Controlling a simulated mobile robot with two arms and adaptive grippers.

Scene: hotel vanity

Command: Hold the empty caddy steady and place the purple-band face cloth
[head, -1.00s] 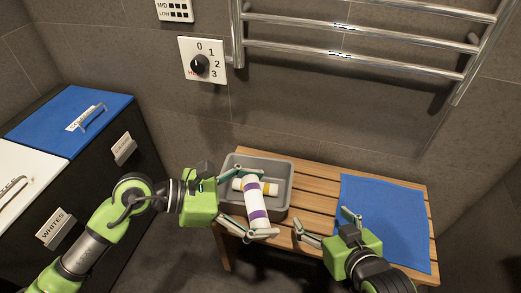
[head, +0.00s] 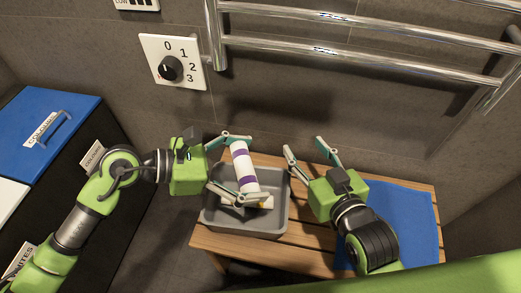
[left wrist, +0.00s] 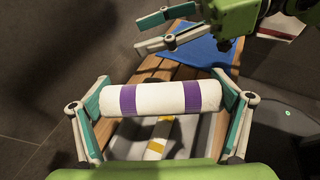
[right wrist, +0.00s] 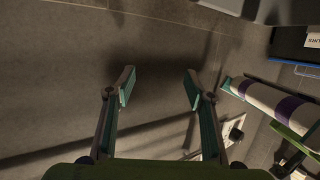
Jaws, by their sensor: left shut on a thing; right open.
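The purple-band face cloth (head: 243,168) is a white roll with two purple bands. My left gripper (head: 237,167) is shut on it, one finger at each end, above the rear of the grey caddy (head: 284,214). In the left wrist view the roll (left wrist: 160,97) spans between the fingertips. The caddy stands on the wooden bench and holds a yellow-band roll (left wrist: 158,142), partly hidden by the left finger in the head view. My right gripper (head: 306,148) is open and empty, right of the caddy and apart from it.
The wooden bench (head: 290,258) has a blue cloth (head: 415,215) on its right part. A chrome towel rail (head: 370,60) and a dial plate (head: 172,62) are on the wall behind. Blue-lidded and white hampers stand at the left.

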